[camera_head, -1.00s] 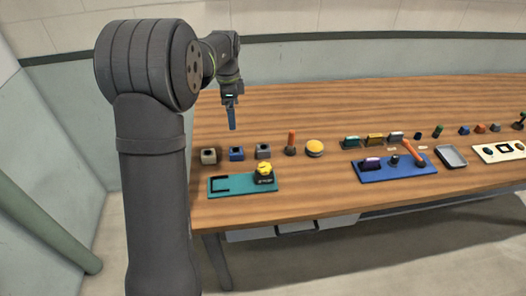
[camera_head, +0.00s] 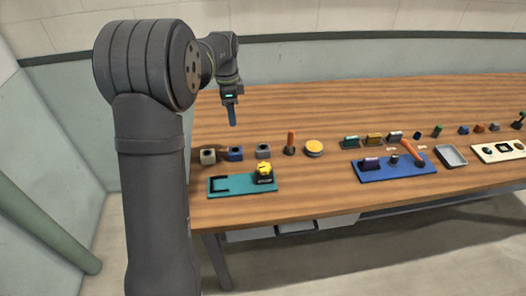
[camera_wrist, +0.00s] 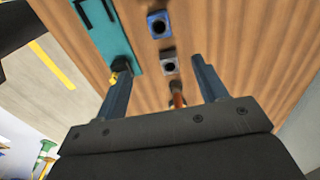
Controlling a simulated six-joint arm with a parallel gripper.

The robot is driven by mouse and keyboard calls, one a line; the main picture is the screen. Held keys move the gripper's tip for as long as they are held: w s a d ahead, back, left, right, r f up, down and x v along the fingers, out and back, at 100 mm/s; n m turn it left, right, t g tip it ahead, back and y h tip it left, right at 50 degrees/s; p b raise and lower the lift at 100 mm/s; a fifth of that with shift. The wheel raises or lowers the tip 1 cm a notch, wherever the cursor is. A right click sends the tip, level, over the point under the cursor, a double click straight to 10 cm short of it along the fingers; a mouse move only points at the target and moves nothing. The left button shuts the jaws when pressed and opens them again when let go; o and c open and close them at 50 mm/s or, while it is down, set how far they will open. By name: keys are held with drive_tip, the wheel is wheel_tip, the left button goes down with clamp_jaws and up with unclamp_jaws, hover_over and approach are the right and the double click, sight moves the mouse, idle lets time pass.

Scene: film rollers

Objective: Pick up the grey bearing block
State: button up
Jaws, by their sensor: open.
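The grey bearing block (camera_head: 263,151) is a small cube with a dark round hole. It stands on the wooden table, to the right of a similar blue block (camera_head: 235,153) and a beige block (camera_head: 208,157). In the wrist view the grey block (camera_wrist: 169,66) appears between the fingers and beyond their tips, with the blue block (camera_wrist: 159,24) farther up. My gripper (camera_head: 232,122) is open and empty, in the air above and behind the row of blocks; its two fingers (camera_wrist: 161,70) frame the grey block in the wrist view.
An orange-handled tool (camera_head: 291,142) stands just right of the grey block, with a yellow-topped round part (camera_head: 314,147) beyond. A teal plate (camera_head: 232,186) carrying a yellow-and-black part (camera_head: 264,174) lies in front. The table behind the blocks is clear.

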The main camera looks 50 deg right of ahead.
drive_tip(key=s+d+f+g+h, duration=0.2)
drive_tip(key=d+g+h, duration=0.1)
approach(263, 147)
drive_tip(key=x, duration=0.5)
drive_tip(key=shift+d+r, duration=0.1)
drive_tip(key=shift+d, duration=0.25)
drive_tip(key=x, duration=0.5)
drive_tip(key=shift+a+f, duration=0.2)
drive_tip(key=shift+a, duration=0.15)
drive_tip(key=shift+r, duration=0.1)
drive_tip(key=c, duration=1.4)
